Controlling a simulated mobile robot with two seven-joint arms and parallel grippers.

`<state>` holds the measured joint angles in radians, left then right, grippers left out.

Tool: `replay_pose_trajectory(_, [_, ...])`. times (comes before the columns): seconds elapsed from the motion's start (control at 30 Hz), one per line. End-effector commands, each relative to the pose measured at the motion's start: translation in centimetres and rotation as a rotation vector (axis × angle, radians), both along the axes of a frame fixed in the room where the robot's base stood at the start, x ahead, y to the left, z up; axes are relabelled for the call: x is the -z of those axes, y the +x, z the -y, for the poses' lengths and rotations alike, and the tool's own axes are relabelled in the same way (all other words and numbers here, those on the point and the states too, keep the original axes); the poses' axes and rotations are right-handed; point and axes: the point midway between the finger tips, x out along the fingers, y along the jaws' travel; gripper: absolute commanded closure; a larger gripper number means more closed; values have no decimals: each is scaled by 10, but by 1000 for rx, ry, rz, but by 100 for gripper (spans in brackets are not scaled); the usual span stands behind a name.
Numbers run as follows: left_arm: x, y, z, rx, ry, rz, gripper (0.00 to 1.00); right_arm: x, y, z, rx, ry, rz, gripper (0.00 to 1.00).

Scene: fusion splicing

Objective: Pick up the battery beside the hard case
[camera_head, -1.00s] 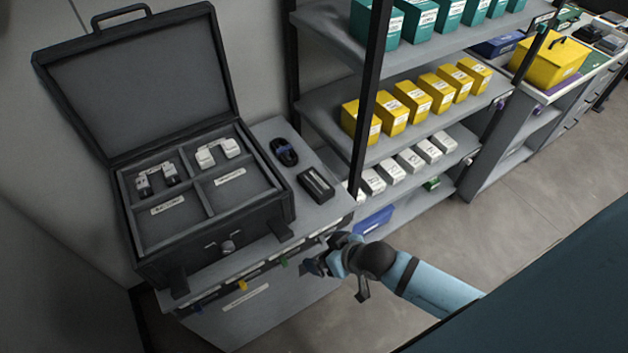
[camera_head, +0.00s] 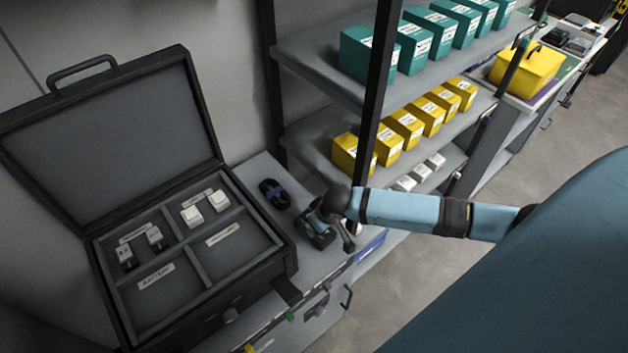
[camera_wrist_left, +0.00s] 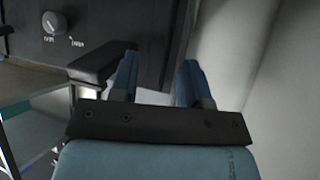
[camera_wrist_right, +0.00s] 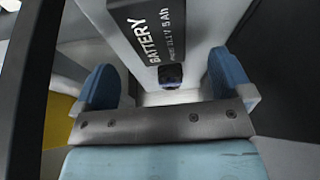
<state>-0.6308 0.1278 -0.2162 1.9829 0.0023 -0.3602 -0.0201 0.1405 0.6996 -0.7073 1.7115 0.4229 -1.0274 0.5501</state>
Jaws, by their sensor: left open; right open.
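The battery (camera_head: 320,238) is a dark block on the grey cabinet top, right of the hard case (camera_head: 105,292). My right gripper (camera_head: 324,220) is over it and partly hides it in the head view. In the right wrist view the battery (camera_wrist_right: 150,38), dark with white "BATTERY" lettering, lies ahead of and between the open fingers of my right gripper (camera_wrist_right: 165,80), with no clear contact. The case is open; its "BATTERY" compartment at the front left is empty. My left gripper (camera_wrist_left: 158,80) is open and empty in the left wrist view; it is outside the head view.
A coiled black cable (camera_head: 275,194) lies on the cabinet top (camera_head: 262,170), behind the battery. The shelf rack (camera_head: 300,50) with teal, yellow and white boxes stands close on the right, its dark post near my right arm. A dark panel with a knob (camera_wrist_left: 53,22) shows near the left gripper.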

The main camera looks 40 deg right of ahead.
Motion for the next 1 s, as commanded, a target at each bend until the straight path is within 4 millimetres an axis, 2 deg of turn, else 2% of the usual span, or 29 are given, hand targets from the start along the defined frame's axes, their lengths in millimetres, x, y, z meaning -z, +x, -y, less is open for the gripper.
replay_pose_trajectory(0.23, [-7,5,-1,0,2,10,57,17,7,-1,0,-1,0,2])
replay_pose_trajectory(0.5, [-13,6,-3,-2,5,14,57,53,19,-1,-1,-2,1,2])
replay_pose_trajectory(0.77, [-12,5,-3,-3,5,13,57,57,20,-1,-1,-2,1,2])
replay_pose_trajectory(0.8, [-12,5,-3,-3,5,12,57,57,20,-1,-1,-2,1,4])
replay_pose_trajectory(0.83, [-12,4,-3,-4,5,11,57,57,20,-1,-1,-2,1,11])
replay_pose_trajectory(1.0, [-10,1,-3,-4,4,5,57,57,20,-1,-1,-2,1,50])
